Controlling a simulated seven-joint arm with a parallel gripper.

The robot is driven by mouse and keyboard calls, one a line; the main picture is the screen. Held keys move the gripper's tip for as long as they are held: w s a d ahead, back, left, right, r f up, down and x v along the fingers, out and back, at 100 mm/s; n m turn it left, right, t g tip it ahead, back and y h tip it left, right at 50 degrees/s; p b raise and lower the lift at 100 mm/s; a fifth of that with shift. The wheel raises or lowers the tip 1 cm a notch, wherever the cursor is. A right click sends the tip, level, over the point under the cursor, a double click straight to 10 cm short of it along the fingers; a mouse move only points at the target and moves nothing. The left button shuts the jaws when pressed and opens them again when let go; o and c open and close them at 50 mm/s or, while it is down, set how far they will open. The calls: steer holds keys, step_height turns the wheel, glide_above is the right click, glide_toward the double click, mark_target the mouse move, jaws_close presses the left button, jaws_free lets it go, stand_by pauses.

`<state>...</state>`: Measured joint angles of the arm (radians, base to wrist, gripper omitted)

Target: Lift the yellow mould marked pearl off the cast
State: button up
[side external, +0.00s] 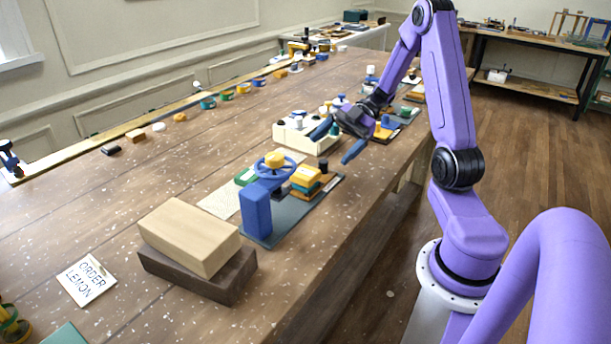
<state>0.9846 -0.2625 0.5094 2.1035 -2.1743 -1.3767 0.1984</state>
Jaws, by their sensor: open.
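A yellow block (305,175) sits on top of a small stack on a dark mat, beside a blue stand with a wheel. It may be the mould, but no pearl marking can be read at this size. Another yellow block (382,133) lies farther back, behind my gripper. Which yellow piece is marked pearl, and any cast under it, I cannot tell. My gripper (337,140) is open, its two blue fingers apart with nothing seen between them. It hangs above the table, beyond and to the right of the stack in the picture.
The blue wheel stand (257,207) rises close left of the stack. A cream tray (300,140) of small items stands just left of my gripper. The left middle tabletop is clear.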

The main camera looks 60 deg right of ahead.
mark_target(311, 169)
steer(key=shift+x, duration=4.15)
steer(key=shift+f, duration=0.15)
